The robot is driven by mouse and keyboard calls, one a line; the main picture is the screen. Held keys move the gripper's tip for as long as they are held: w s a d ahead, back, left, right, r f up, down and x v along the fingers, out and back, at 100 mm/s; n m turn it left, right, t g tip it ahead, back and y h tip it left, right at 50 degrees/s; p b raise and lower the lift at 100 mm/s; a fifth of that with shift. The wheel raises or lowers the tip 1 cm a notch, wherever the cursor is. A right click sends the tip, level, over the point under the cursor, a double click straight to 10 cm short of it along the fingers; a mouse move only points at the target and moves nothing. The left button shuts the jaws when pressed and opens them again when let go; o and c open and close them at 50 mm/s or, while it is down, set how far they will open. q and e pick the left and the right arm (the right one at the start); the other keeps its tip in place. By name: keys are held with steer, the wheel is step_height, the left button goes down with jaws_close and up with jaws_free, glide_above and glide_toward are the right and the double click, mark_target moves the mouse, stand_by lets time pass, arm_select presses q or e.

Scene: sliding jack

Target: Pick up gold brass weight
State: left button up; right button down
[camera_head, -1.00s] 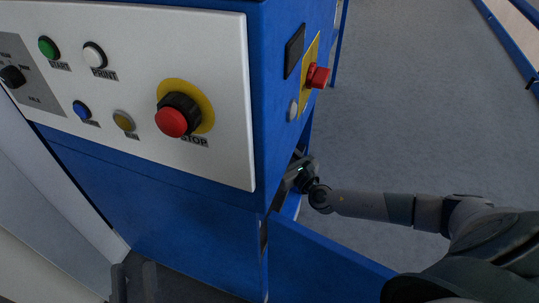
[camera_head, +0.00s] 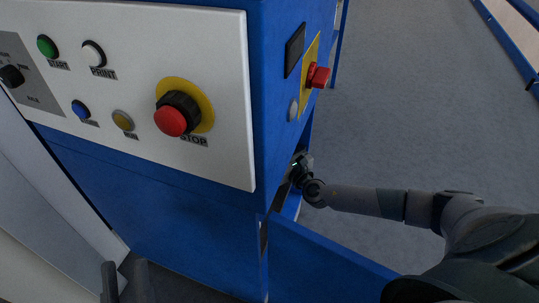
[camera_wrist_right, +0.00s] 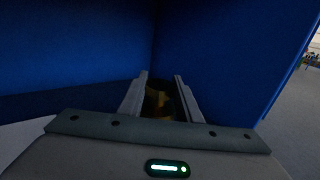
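The gold brass weight (camera_wrist_right: 158,101) shows dimly in the right wrist view, inside a dark blue compartment. My right gripper (camera_wrist_right: 161,82) points into the compartment, with the weight between its two spread fingers. I cannot tell whether the fingers touch it. In the head view my right gripper (camera_head: 292,176) reaches into the side of the blue machine, its fingers mostly hidden by the machine's edge; the weight is hidden there. My left gripper (camera_head: 125,277) is at the lower left of the head view, its two dark fingers apart with nothing visible between them.
The blue machine (camera_head: 170,205) fills the left and middle, with a white button panel (camera_head: 225,60) and a red stop button (camera_head: 171,121). A blue panel (camera_head: 320,262) juts out below my right arm. The grey floor (camera_head: 420,110) at the right is clear.

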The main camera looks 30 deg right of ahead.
steer(key=shift+w+r, duration=0.1)
steer(key=shift+r, duration=0.05)
arm_select(q)
steer(key=shift+w, duration=0.1)
arm_select(e)
steer(key=shift+r, duration=0.15)
